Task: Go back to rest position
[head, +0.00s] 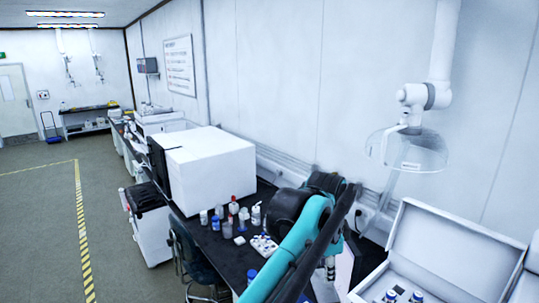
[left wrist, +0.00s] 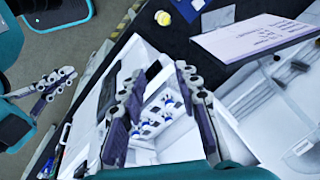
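My left gripper (left wrist: 160,100) is open in the left wrist view, its two fingers apart with nothing between them. Beyond the fingers lies an open white box (left wrist: 145,75) holding several blue-capped vials. In the head view my teal left arm reaches in from the bottom, and part of the left gripper (head: 331,268) shows behind it, pointing down over the bench.
A white instrument (head: 205,165), several small bottles (head: 231,217) and a small vial rack (head: 264,244) stand on the dark bench. An open white case (head: 455,245) is at the right. A clear extraction hood (head: 408,148) hangs above. The floor at left is clear.

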